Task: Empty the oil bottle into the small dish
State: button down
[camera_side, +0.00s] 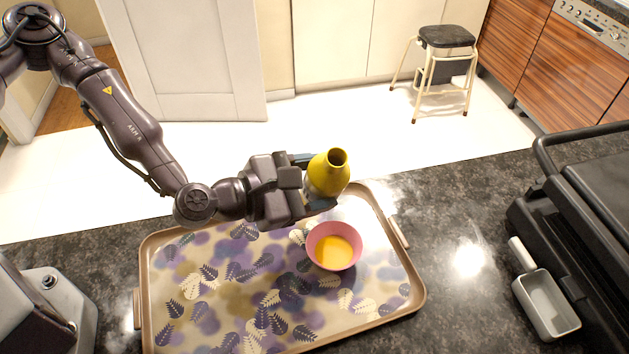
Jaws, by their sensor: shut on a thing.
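The oil bottle (326,175) is yellow with an open, round mouth. It stands nearly upright, mouth up and leaning slightly right. My gripper (312,182) is shut on the bottle's lower body and holds it above the far edge of the tray. The fingers hide part of the bottle's base. The small dish (314,242) is a pink bowl on the tray, just below the bottle in the picture. Yellow-orange liquid lies in the bottom of the dish. No stream shows between bottle and dish. The inside of the bottle is too dark to read.
The patterned tray (396,232) with a raised rim lies on the dark speckled counter (450,210). A black grill-like appliance (580,200) and a small grey drip cup (546,305) stand at the right. The tray's left and front are clear. A stool (446,40) stands on the floor beyond.

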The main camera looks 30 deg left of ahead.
jog(key=shift+w+a+m, duration=0.2)
jog(key=shift+a+m, duration=0.1)
jog(key=shift+m, duration=0.1)
jog(key=shift+w+a+f+m+t+y, duration=0.15)
jog(key=shift+w+a+m+t+y, duration=0.2)
jog(key=shift+m, duration=0.25)
jog(key=shift+w+a+f+m+t, duration=0.15)
jog(key=shift+a+f+m+t, duration=0.1)
jog(key=shift+m, duration=0.25)
dwell(0.3)
jog(key=shift+w+a+f+m, duration=0.15)
jog(key=shift+w+a+m, duration=0.1)
jog(key=shift+m, duration=0.35)
jog(key=shift+t+y, duration=0.25)
jog(key=shift+t, duration=0.05)
